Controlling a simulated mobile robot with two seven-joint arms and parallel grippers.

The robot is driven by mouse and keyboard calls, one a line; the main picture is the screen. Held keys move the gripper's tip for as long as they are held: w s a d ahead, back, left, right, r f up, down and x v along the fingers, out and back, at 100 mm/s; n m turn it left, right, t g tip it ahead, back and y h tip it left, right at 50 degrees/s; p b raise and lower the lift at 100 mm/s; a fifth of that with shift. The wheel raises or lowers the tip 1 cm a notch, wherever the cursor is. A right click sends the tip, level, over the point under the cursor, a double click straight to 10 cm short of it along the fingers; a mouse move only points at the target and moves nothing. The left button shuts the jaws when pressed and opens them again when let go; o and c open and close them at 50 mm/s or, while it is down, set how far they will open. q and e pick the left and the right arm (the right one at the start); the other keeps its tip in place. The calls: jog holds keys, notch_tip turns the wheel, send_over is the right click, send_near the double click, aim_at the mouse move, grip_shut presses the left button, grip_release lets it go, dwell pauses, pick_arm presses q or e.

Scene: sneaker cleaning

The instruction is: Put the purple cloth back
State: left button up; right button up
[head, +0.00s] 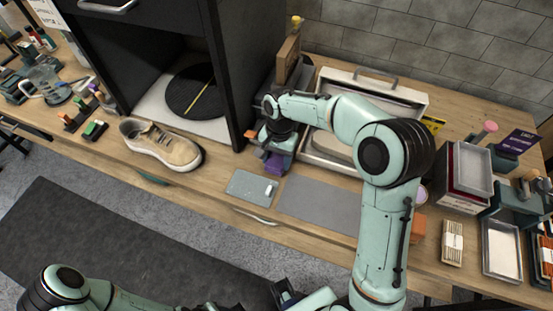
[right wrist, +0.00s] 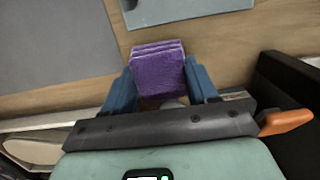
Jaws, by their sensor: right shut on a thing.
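The purple cloth (head: 274,164) is a small folded stack. It sits between the fingers of my right gripper (head: 275,156), over the table just right of the black cabinet. In the right wrist view the purple cloth (right wrist: 158,70) is clamped between two blue fingers, with its layered edge facing away from the gripper. The wooden tabletop shows below it; I cannot tell whether the cloth touches it. My left arm (head: 70,285) lies low along the bottom edge, and its fingertips are not clear.
A grey-green pad (head: 245,186) with a small white item and a grey mat (head: 318,203) lie in front. A beige sneaker (head: 165,146) stands left. The black cabinet (head: 240,90) walls the left side; a white tray (head: 395,92) is behind. Boxes (head: 470,170) stand right.

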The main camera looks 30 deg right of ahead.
aim_at(279, 156)
jog(key=shift+f, duration=0.25)
jog(key=shift+f, duration=0.15)
jog(key=o, duration=1.1)
notch_tip(279, 156, up, 12)
jog(key=d+p, duration=0.1)
jog(key=shift+w+p, duration=0.35)
jog(key=shift+w, duration=0.05)
jog(key=shift+d, duration=0.1)
